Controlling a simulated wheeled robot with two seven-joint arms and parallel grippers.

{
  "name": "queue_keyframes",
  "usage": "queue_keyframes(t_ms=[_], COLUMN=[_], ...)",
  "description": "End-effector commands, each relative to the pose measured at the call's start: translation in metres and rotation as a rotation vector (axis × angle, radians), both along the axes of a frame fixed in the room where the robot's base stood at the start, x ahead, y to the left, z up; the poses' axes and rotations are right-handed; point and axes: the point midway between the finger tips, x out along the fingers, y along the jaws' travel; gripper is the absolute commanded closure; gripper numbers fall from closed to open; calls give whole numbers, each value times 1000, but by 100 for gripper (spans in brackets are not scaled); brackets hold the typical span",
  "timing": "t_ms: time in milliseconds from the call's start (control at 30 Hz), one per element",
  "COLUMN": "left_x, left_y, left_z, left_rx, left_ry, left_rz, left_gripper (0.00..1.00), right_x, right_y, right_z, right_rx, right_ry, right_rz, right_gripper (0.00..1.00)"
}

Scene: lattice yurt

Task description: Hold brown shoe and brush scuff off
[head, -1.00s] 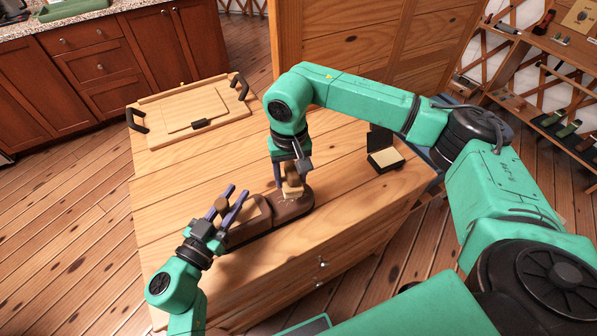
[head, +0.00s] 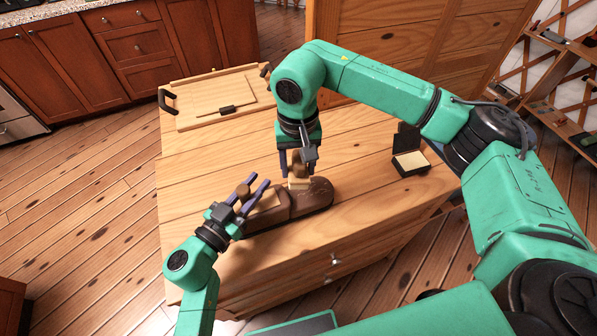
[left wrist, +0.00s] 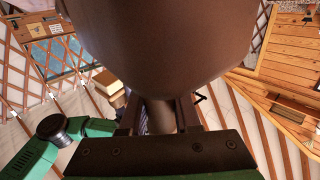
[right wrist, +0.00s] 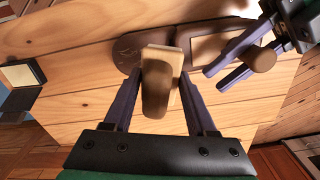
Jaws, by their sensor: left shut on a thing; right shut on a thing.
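The brown shoe (head: 316,197) lies on the wooden chest top, toe to the right; it also shows in the right wrist view (right wrist: 128,50). My left gripper (head: 257,186) is shut on a brown knob (right wrist: 263,60) at the shoe's heel end. In the left wrist view a large brown rounded surface (left wrist: 160,50) fills the middle, with a narrower stem between the fingers. My right gripper (head: 297,166) is shut on a wooden brush (right wrist: 157,85), held over the front part of the shoe, seemingly touching it. I cannot make out a scuff; the brush and gripper cover part of the shoe.
An open black box with a pale yellow pad (head: 411,160) stands at the chest's right. A wooden tray (head: 190,122) with black handles lies at the back left. The chest top (head: 200,170) is clear left of the shoe. Cabinets (head: 60,60) stand behind.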

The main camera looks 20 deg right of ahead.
Motion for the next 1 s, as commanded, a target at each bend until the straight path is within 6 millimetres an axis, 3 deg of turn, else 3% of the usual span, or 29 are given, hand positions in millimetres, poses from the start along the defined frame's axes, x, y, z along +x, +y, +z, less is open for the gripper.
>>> queue_keyframes(t_ms=[200,533,800,1000], left_x=[-1,-1,-1,-1], left_y=[0,0,0,0], left_z=[-5,-5,-5,-5], left_rx=[6,6,6,6], left_ry=[8,8,8,8], left_rz=[0,0,0,0], left_gripper=[100,100,100,100], right_x=[0,0,0,0], right_y=[0,0,0,0], right_z=[24,29,55,58], right_rx=[0,1,1,0], right_ry=[0,0,0,1], right_rz=[0,0,-1,0], right_gripper=[100,100,100,100])
